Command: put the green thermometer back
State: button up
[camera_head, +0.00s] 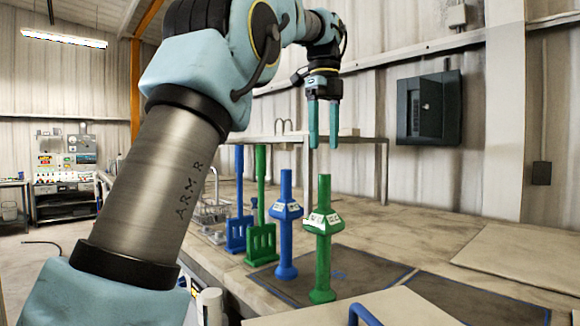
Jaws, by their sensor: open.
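The green thermometer (323,243) appears to be the upright green post with a flared, labelled collar. It stands on a dark mat (365,262) on the bench. Whether the fingers flank the pale piece is unclear.
A similar blue post (286,238) stands close left of the green one. A blue paddle (238,232) and a green paddle (262,243) stand further left, near a wire rack (210,210). A second dark mat (480,300) lies bare at right.

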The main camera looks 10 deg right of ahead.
jog(key=w+a+f+n, duration=0.3)
jog(key=a+f+n, duration=0.4)
jog(key=f, duration=0.3)
jog(key=w+a+f+n, duration=0.2)
jog(key=a+f+n, duration=0.55)
jog(key=f, duration=0.25)
jog(key=s+a+f+n+t, duration=0.1)
jog(key=s+a+f+n, duration=1.3)
jog(key=f, duration=0.3)
jog(key=shift+s+a+f+n+t, duration=0.15)
jog(key=shift+a+f+n+t, duration=0.25)
jog(key=shift+a, duration=0.35)
jog(key=shift+o, duration=0.2)
